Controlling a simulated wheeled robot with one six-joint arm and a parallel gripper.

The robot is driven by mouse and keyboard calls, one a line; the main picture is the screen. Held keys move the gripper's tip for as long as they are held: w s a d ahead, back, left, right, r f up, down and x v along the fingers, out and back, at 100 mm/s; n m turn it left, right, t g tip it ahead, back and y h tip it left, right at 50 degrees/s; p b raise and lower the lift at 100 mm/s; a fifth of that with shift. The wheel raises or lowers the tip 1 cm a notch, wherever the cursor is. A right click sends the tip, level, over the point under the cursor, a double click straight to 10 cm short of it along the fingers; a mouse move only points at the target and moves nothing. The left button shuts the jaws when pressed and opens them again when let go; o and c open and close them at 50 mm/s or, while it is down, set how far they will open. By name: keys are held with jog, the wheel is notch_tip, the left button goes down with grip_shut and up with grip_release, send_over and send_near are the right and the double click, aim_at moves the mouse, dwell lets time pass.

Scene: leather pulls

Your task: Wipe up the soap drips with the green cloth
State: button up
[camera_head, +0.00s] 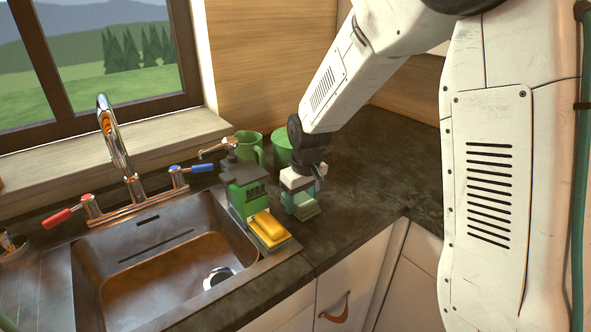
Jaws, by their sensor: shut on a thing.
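My gripper (303,203) points down at the dark counter, right of the soap dispenser, and is shut on the green cloth (306,212). The cloth is a small pale green folded pad at the fingertips, at or just above the counter; I cannot tell if it touches. The green soap dispenser (244,190) with a metal pump and a dark label stands at the sink's right rim. I cannot make out any soap drips; the gripper and cloth may hide part of the counter.
A yellow sponge (268,228) lies in front of the dispenser, close left of the cloth. The counter (370,190) is clear to the right.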

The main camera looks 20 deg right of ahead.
aim_at(298, 197)
jog(key=shift+w+a+r, duration=0.1)
jog(key=shift+w+r, duration=0.25)
jog(key=shift+r, duration=0.05)
jog(key=shift+w+a+r, duration=0.1)
jog(key=shift+w+a, duration=0.05)
jog(key=shift+w, duration=0.15)
jog(key=shift+r, duration=3.45)
jog(key=shift+s, duration=0.1)
